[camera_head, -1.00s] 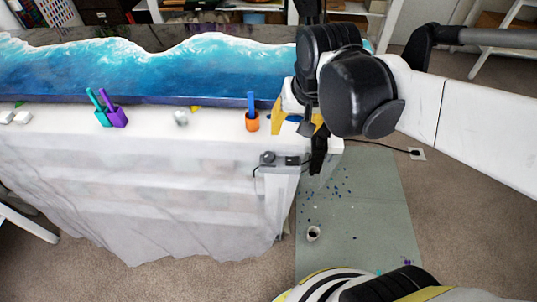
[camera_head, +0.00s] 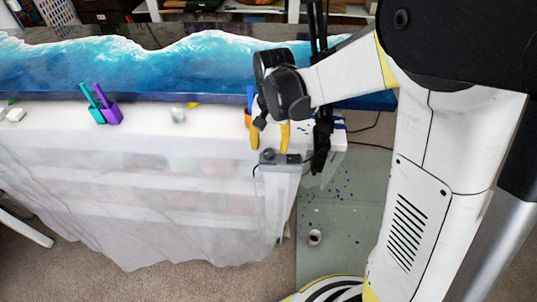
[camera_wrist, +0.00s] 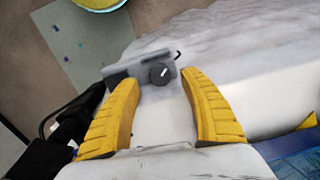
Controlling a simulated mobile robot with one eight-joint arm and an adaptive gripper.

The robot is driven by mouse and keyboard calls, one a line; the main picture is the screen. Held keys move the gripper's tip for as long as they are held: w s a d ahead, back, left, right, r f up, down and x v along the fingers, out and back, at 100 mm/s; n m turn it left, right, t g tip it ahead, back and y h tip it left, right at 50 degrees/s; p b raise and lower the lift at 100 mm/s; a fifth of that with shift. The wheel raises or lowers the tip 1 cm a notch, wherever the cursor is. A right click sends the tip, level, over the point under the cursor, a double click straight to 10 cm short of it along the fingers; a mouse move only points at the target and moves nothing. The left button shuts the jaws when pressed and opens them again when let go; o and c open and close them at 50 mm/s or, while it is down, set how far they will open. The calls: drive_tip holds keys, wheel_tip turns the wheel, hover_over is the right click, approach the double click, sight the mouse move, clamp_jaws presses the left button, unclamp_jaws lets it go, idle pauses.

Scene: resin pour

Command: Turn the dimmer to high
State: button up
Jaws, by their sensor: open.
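The dimmer is a small grey unit (camera_wrist: 145,68) on the front edge of the white-draped table. It has a round dark knob (camera_wrist: 159,73) with a light pointer mark. In the head view the dimmer's knob (camera_head: 268,155) shows just below my fingers. My gripper (camera_wrist: 158,103) is open and empty, with its two yellow fingers apart. In the wrist view the knob lies ahead, between the fingertips and slightly beyond them. In the head view my gripper (camera_head: 269,139) hangs over the table edge above the dimmer. No contact with the knob is visible.
The white-draped table (camera_head: 130,165) carries a blue wave panel (camera_head: 140,65) at the back. A teal and purple cup (camera_head: 110,113) stands left, and an orange cup (camera_head: 247,117) is partly hidden behind my gripper.

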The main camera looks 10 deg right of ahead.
sight(269, 152)
drive_tip(key=shift+f+b, duration=0.45)
drive_tip(key=shift+f, duration=1.1)
clamp_jaws()
drive_tip(key=m, duration=0.4)
drive_tip(key=shift+m+p, duration=0.35)
drive_tip(key=shift+m, duration=0.05)
unclamp_jaws()
